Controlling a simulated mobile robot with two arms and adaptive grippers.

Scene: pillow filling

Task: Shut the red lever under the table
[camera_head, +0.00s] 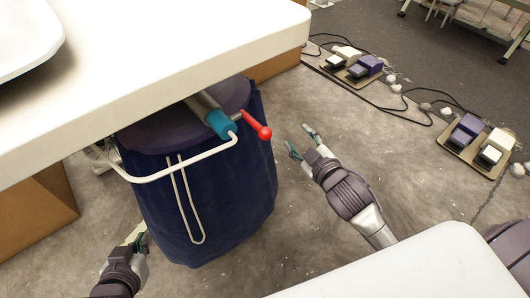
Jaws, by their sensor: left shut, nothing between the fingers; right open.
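The red lever (256,125) sticks out to the right of a pipe with a blue collar (220,124) under the white table (180,68). It has a red ball end and slants down to the right. My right gripper (299,141) is open and empty, a short way right of the lever and apart from it. My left gripper (141,236) is at the lower left, beside the dark blue bag, away from the lever. Its fingers look closed and hold nothing visible. The far end of the pipe is hidden under the table.
A dark blue bag (215,195) hangs below the pipe, with a white bent rod (165,177) in front. Foot pedals (352,66) and more pedals (478,140) with cables lie on the floor at right. A white surface (420,272) fills the lower right. Cardboard boxes (38,213) stand under the table.

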